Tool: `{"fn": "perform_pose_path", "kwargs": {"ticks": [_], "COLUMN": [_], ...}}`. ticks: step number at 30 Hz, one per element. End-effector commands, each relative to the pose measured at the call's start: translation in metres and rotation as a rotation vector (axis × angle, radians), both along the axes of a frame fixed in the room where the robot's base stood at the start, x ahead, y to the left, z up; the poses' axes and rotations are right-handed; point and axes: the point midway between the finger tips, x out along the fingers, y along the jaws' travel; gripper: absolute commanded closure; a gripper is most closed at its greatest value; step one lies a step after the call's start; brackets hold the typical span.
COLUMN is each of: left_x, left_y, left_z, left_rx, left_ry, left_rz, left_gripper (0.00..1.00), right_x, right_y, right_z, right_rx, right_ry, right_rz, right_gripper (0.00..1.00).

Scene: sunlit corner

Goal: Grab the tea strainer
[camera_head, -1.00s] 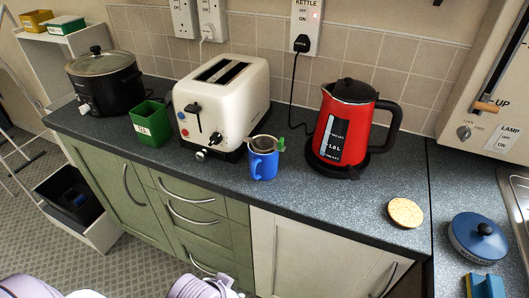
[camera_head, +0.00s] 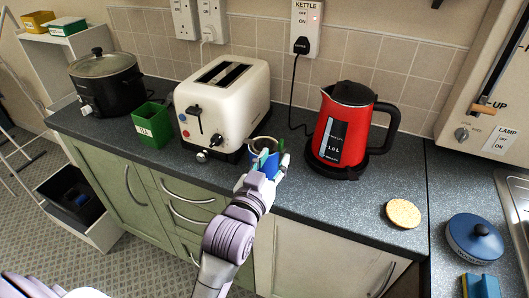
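The tea strainer sits in the mouth of the blue mug (camera_head: 270,166) near the counter's front edge. Its rim shows at the mug's top, and its green handle (camera_head: 280,146) sticks out to the right. My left gripper (camera_head: 273,159) is at the mug's front, its fingers apart with the blue of the mug showing between them. The right finger is close to the handle; I cannot tell whether it touches. The gripper hides much of the mug. My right gripper is not in view.
A white toaster (camera_head: 222,100) stands close behind and left of the mug, with a green box (camera_head: 152,126) and a black slow cooker (camera_head: 107,84) farther left. A red kettle (camera_head: 343,130) stands to the right. A cork disc (camera_head: 403,213) lies on the counter (camera_head: 340,205).

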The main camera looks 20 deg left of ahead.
Motion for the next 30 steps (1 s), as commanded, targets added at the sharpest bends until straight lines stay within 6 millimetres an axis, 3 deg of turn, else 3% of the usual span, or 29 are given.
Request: {"fn": "perform_pose_path", "kwargs": {"ticks": [8,18,26,30], "left_x": [0.025,0.069,0.072,0.072], "left_y": [0.000,0.005,0.005,0.005], "left_z": [0.000,-0.002,-0.004,-0.004], "left_rx": [0.000,0.000,0.000,0.000], "left_ry": [0.001,0.001,0.003,0.003], "left_rz": [-0.001,0.000,0.000,0.000], "left_gripper": [0.60,0.60,0.60,0.80], "right_x": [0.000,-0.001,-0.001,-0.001], "right_y": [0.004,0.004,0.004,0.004], "right_z": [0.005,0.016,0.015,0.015], "right_rx": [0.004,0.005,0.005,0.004], "right_ry": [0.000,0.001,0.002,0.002], "right_rz": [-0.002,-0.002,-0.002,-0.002], "right_gripper": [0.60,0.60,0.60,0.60]}}
